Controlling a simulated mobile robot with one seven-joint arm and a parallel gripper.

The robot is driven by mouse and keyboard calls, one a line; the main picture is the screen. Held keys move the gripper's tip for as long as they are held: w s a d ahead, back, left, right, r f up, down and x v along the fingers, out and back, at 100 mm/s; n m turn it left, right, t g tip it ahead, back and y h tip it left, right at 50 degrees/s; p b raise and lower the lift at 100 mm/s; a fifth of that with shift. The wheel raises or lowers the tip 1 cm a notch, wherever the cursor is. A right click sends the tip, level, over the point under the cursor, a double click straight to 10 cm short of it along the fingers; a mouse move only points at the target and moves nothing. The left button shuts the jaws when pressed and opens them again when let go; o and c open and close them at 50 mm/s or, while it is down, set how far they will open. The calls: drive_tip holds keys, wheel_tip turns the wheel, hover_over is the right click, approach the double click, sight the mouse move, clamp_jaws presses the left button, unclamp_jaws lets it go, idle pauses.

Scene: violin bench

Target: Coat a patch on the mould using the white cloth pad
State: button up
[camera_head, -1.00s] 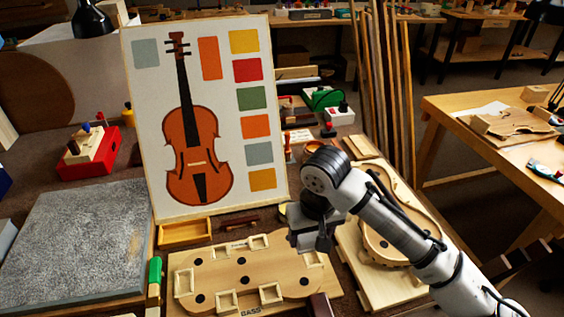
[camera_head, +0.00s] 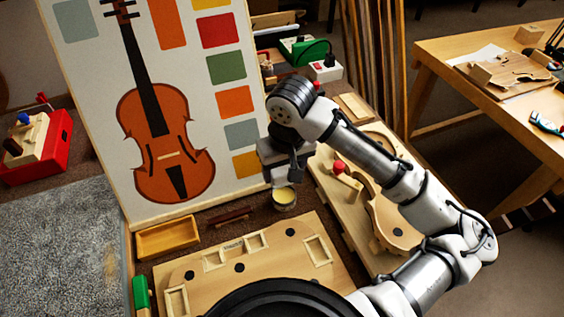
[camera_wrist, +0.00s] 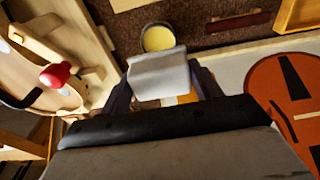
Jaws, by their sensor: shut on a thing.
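My gripper (camera_head: 283,180) is shut on the white cloth pad (camera_wrist: 158,76), which shows between the fingers in the wrist view. A small cup (camera_head: 284,199) of pale yellow liquid sits just below my gripper in the head view. It also shows just beyond the pad in the wrist view (camera_wrist: 157,37). I cannot tell whether the pad touches the cup. The wooden mould (camera_head: 207,282), with dark round holes and pale blocks, lies on the bench in front of the cup. Its near part is hidden in the head view.
A violin poster board (camera_head: 240,104) stands close to the left of my gripper. A wooden tray (camera_head: 168,238) and a dark stick (camera_head: 229,217) lie left of the cup. A violin-shaped frame (camera_head: 395,226) with a red-knobbed piece (camera_head: 340,168) is at the right.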

drive_tip(key=shift+f+b, duration=2.35)
drive_tip(key=shift+f, duration=0.45)
drive_tip(key=shift+f, duration=0.5)
drive_tip(key=shift+r, duration=0.1)
wheel_tip(320, 180, up, 7)
drive_tip(key=p, duration=0.6)
idle(0.8)
